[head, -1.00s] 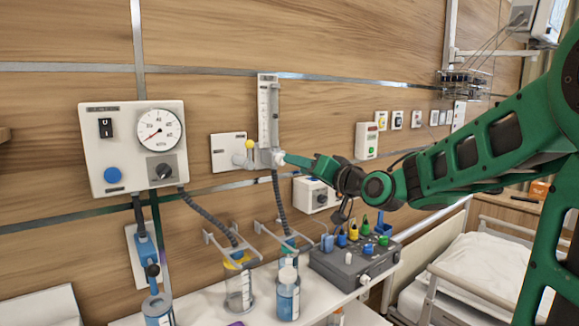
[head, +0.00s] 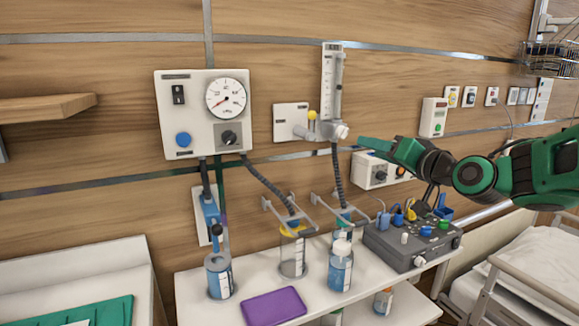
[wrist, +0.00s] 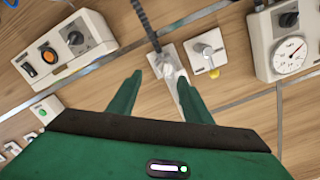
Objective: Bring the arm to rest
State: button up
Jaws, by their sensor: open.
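My green gripper (head: 362,142) is at the right of the head view, pointing left at the wall flowmeter (head: 331,85). In the wrist view my gripper (wrist: 160,80) has its two fingers spread, with nothing held between them. The flowmeter's white knob (head: 339,130) lies just left of the fingertips in the head view, with a small gap showing. In the wrist view the flowmeter body (wrist: 170,68) shows beyond and between the fingers. My forearm extends off the right edge of the head view.
A gauge panel (head: 190,115) is on the wall at left. Below my gripper, a shelf (head: 210,313) holds bottles (head: 340,268), a purple tray (head: 273,306) and a grey box (head: 400,247) with coloured plugs. A bed (head: 535,262) stands at lower right; a wooden shelf (head: 45,107) is at left.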

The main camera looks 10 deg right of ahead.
jog(key=s+d+f+g+h, duration=0.2)
jog(key=s+d+f+g, duration=0.2)
jog(key=s+f, duration=0.3)
jog(key=s+d+f+g+h, duration=0.2)
jog(key=s+d+f+g, duration=0.25)
jog(key=f, duration=0.55)
jog(key=s+d+f+m+g, duration=0.1)
jog(key=s+f+g, duration=0.1)
jog(key=s, duration=0.6)
jog(key=s+d+f+m+g, duration=0.1)
jog(key=s+f+g, duration=0.2)
jog(key=s, duration=0.5)
jog(key=s+d+f+m+g+h, duration=0.1)
jog(key=s+f+g, duration=0.1)
jog(key=s, duration=0.7)
jog(key=shift+d+f+g, duration=0.15)
jog(key=shift+d+g, duration=0.15)
jog(key=shift+g, duration=0.35)
jog(key=shift+w+f, duration=0.25)
jog(key=shift+w, duration=0.3)
